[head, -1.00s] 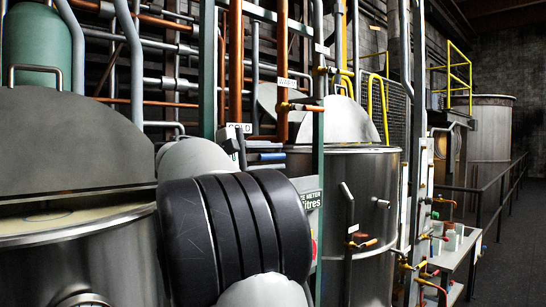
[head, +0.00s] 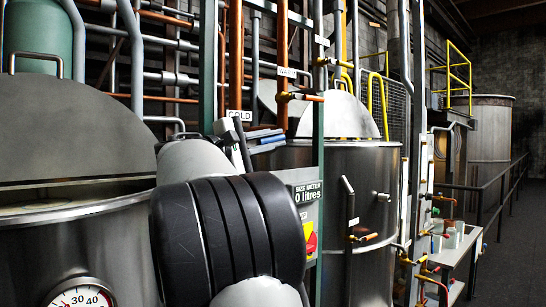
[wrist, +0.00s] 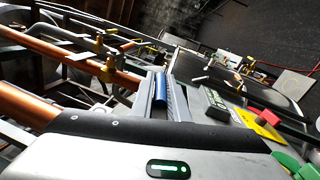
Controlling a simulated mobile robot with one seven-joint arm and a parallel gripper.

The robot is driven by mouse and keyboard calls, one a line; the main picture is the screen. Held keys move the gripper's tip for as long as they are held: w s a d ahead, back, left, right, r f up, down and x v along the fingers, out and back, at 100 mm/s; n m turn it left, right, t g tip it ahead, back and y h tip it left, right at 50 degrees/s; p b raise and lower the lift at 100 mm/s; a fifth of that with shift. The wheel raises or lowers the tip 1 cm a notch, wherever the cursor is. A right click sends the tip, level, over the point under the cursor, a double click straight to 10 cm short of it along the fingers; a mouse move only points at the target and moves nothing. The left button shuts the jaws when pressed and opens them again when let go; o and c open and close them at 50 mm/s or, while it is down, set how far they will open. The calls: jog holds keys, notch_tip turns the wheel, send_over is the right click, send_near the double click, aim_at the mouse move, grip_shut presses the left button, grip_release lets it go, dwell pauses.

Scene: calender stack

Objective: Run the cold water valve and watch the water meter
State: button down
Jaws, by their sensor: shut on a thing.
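My gripper (wrist: 160,92) is shut on a narrow blue piece, seemingly the cold valve's handle (wrist: 160,87), in the wrist view. In the head view its grey fingers (head: 266,137) point right, just below the white COLD label (head: 239,116). My black ribbed arm hides most of the gripper and the valve body. The size meter (head: 308,192) is a pale box to the right of my arm. The meter also shows in the wrist view (wrist: 215,101), too small to read.
A yellow plate with a red knob (head: 311,241) sits below the meter. Copper pipes (head: 235,60) and a green post (head: 318,120) stand close by. A steel tank with a dial (head: 80,298) is at left, another tank (head: 345,215) at right. The floor at far right (head: 520,240) is clear.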

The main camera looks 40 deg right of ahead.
jog(key=h+b, duration=0.1)
jog(key=b, duration=0.1)
jog(key=h+b, duration=0.1)
jog(key=b, duration=0.1)
jog(key=shift+a+r+h, duration=0.2)
jog(key=shift+r+h, duration=0.1)
jog(key=shift+r, duration=0.05)
jog(key=shift+a+r+h+b, duration=0.1)
jog(key=shift+r+h+b, duration=0.35)
jog(key=shift+r, duration=0.2)
jog(key=c, duration=1.7)
grip_release()
jog(key=shift+c, duration=0.2)
jog(key=shift+a, duration=0.1)
jog(key=b+v, duration=0.1)
jog(key=v, duration=1.6)
jog(key=shift+a, duration=0.2)
